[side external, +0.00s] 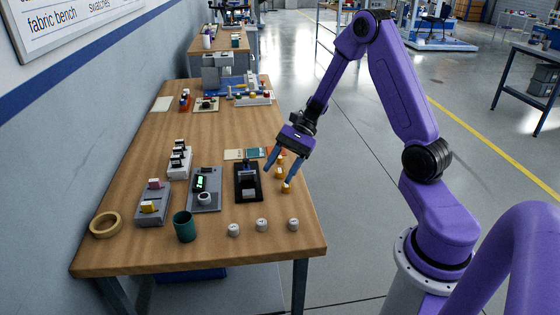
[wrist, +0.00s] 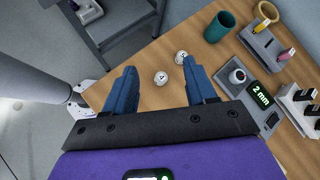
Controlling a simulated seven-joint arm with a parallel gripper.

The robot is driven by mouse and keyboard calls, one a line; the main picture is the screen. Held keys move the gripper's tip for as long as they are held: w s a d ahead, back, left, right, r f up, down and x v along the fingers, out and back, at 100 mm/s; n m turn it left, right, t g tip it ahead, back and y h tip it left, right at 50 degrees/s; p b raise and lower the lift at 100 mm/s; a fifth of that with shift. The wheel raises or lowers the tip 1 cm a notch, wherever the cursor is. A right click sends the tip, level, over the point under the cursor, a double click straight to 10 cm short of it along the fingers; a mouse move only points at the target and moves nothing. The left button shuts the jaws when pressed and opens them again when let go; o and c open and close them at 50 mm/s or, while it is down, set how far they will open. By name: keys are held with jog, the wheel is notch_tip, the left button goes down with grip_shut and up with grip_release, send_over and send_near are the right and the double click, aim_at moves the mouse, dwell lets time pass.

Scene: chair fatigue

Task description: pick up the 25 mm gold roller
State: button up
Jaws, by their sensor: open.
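Several small gold rollers stand in a row near the table's right edge in the side external view; the nearest gold roller (side external: 286,187) is the clearest. I cannot read any sizes, so I cannot tell which is 25 mm. My gripper (side external: 282,172) points down over this row with its blue fingers spread, and nothing shows held. The far rollers are partly covered by the fingers. In the wrist view my gripper (wrist: 159,72) is open, with a white marked roller (wrist: 161,78) seen between the fingers. No gold roller shows there.
A black fixture (side external: 248,184) stands just left of the gold row. A grey gauge with a green display (side external: 201,183), a teal cup (side external: 184,227) and a tape ring (side external: 106,224) are further left. Three white rollers (side external: 261,224) line the front. The wooden table (side external: 140,255) ends close on the right.

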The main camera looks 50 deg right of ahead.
jog(key=w+d+f+m+t, duration=0.3)
jog(key=w+d+m+t, duration=0.15)
jog(key=d, duration=0.35)
jog(key=m+t+h, duration=0.5)
jog(key=m+t, duration=0.3)
jog(key=m, duration=0.5)
send_near(284, 163)
jog(key=shift+g, duration=0.25)
jog(key=w, duration=0.1)
jog(key=w+a, duration=0.1)
jog(key=w, duration=0.1)
jog(key=w+a+r, duration=0.1)
jog(key=shift+w+a+r, duration=0.15)
jog(key=shift+w+a, duration=0.05)
jog(key=shift+d+x, duration=0.1)
jog(key=shift+x, duration=1.15)
jog(key=shift+d+x, duration=0.15)
jog(key=shift+x, duration=1.1)
jog(key=shift+w, duration=0.1)
grip_shut()
